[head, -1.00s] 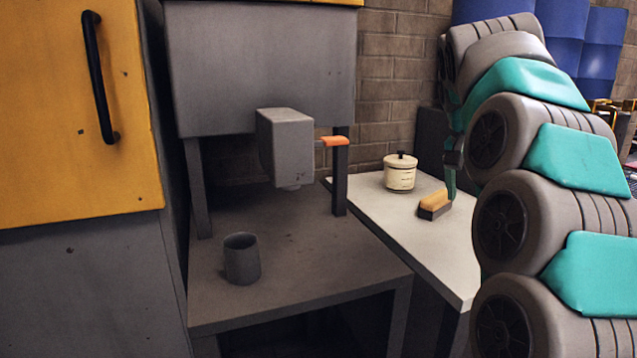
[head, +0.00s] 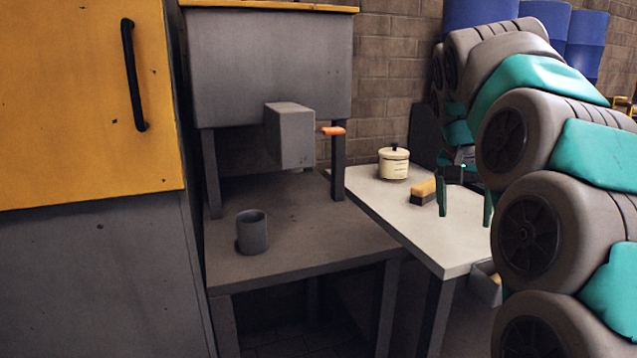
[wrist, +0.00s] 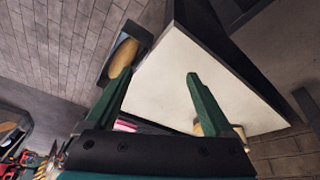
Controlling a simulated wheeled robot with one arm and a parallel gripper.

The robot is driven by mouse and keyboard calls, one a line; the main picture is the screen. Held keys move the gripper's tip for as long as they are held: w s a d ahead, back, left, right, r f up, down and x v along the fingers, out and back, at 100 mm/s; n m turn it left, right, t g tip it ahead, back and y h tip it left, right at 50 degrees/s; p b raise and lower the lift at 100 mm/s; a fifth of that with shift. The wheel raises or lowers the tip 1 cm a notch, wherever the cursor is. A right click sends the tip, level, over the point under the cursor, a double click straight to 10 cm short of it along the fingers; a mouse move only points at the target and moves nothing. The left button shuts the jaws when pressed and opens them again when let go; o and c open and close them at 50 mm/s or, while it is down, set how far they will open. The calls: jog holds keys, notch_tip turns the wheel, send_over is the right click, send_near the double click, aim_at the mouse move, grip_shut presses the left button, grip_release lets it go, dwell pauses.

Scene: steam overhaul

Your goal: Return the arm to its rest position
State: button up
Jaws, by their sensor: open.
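My gripper (head: 465,203) is at the right in the head view, over the right side of the white table (head: 400,213). Its two green fingers point down, spread apart, with nothing between them. My arm curves up the right side of the picture, bent. In the wrist view my gripper (wrist: 160,73) also shows open and empty, with the white tabletop (wrist: 185,65) beyond the fingers. A brush (head: 423,191) with a yellowish top and dark lower part lies on the white table, left of the fingers and apart from them.
A cream lidded pot (head: 393,165) stands behind the brush. A grey mug (head: 252,232) stands on the dark table (head: 300,255) below a grey machine with an orange lever (head: 333,131). A yellow cabinet door (head: 70,100) fills the left. A small bin (head: 485,285) is beside the white table.

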jog(key=s+a+f+n+g+y, duration=0.1)
jog(key=s+a+f, duration=0.3)
jog(key=s+f, duration=0.4)
jog(key=s+a+f+n+g+y, duration=0.1)
jog(key=s+a+f+n+g, duration=0.1)
jog(key=s+f, duration=0.6)
jog(key=s+a+f+n+g+y, duration=0.1)
jog(key=s+a+f+n, duration=0.3)
jog(key=s, duration=1.5)
notch_tip(320, 180, down, 5)
jog(key=shift+a+r+n+g, duration=0.1)
jog(key=shift+a+n+g, duration=0.25)
jog(key=shift+a, duration=0.45)
